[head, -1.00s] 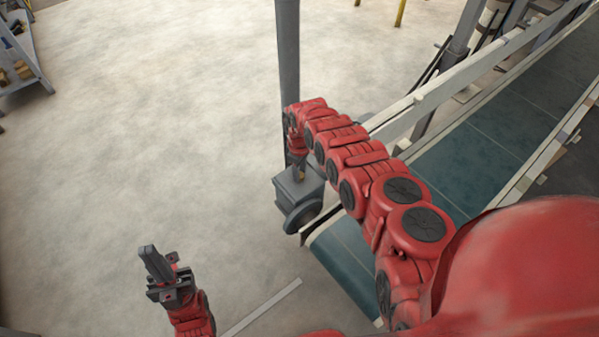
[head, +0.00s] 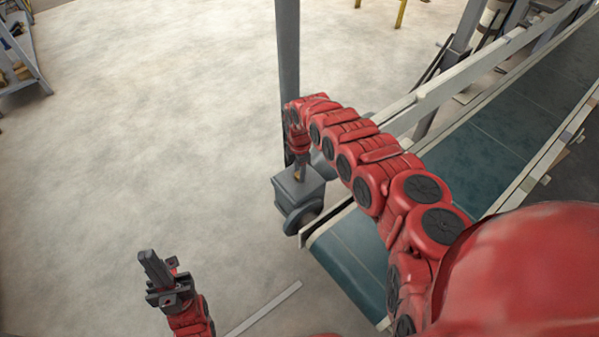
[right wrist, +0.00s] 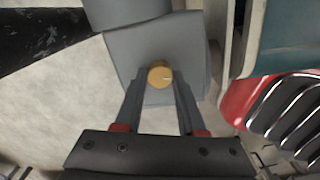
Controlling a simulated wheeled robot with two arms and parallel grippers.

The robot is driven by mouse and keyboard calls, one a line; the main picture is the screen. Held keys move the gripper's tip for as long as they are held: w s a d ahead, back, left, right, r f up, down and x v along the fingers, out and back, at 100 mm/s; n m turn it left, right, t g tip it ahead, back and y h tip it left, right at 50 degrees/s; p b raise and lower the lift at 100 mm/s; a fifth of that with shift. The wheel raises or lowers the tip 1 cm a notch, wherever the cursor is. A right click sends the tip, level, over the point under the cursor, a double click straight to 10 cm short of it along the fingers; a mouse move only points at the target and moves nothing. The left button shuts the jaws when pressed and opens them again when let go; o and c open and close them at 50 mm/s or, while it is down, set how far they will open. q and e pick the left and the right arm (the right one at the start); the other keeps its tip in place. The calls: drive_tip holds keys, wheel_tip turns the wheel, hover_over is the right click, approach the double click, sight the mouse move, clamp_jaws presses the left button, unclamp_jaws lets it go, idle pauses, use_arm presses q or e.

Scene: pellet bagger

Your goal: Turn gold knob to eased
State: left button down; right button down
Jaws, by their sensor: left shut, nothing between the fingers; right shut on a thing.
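The gold knob (right wrist: 160,76) is round with a pale mark on its top, seen in the right wrist view. It sits on top of a grey box (right wrist: 188,40) beside the conveyor; the box also shows in the head view (head: 298,192). My right gripper (right wrist: 160,84) is shut on the knob, one finger at each side; in the head view the gripper (head: 299,174) comes down from above and mostly hides the knob. My left gripper (head: 155,268) is shut and empty, held over the floor at the lower left. I cannot read any setting marks around the knob.
A conveyor with a dark green belt (head: 350,262) and pale side rails runs beside the box to the upper right. A grey post (head: 288,70) stands behind the box. A shelf cart (head: 20,60) is at the far left. The floor at left is clear.

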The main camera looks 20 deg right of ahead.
drive_tip(key=shift+n+b, duration=0.3)
drive_tip(key=shift+n, duration=1.2)
drive_tip(key=c, duration=0.5)
unclamp_jaws()
wheel_tip(320, 180, up, 17)
drive_tip(key=p, duration=0.2)
drive_tip(key=shift+r+p, duration=0.2)
drive_tip(key=shift+p, duration=0.2)
